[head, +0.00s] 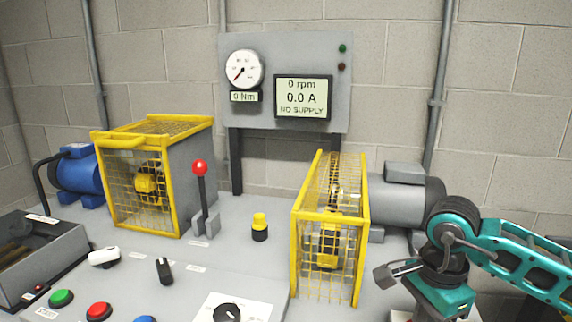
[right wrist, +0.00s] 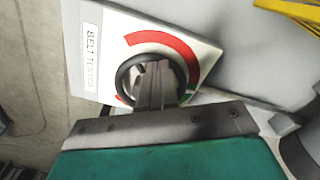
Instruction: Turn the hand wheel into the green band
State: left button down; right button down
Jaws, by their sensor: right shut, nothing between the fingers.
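In the right wrist view the hand wheel (right wrist: 121,78) is a black ring on a white plate labelled BELT TENSION (right wrist: 91,58). A red band (right wrist: 170,42) curves around its upper side. A small bit of the green band (right wrist: 188,94) shows at its lower right; the rest is hidden. My right gripper (right wrist: 156,72) is shut and empty, its fingers in front of the wheel's middle. I cannot tell whether they touch it. The wheel's pointer is not visible. In the head view the right fingers and the wheel are not visible. My left gripper is not in view.
A yellow guard cage (head: 330,212) and grey motor (head: 405,200) stand beside my right arm. A second cage (head: 155,180), a red-knobbed lever (head: 200,168) and push buttons (head: 98,311) are further left. The display (head: 303,97) reads 0 rpm, 0.0 A, NO SUPPLY.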

jog(key=r+p, duration=0.2)
jog(key=r, duration=0.1)
jog(key=r+p, duration=0.1)
jog(key=r, duration=0.2)
jog(key=shift+s+a+p, duration=0.1)
jog(key=shift+a+p, duration=0.1)
jog(key=shift+p, duration=0.15)
jog(key=shift+f, duration=0.15)
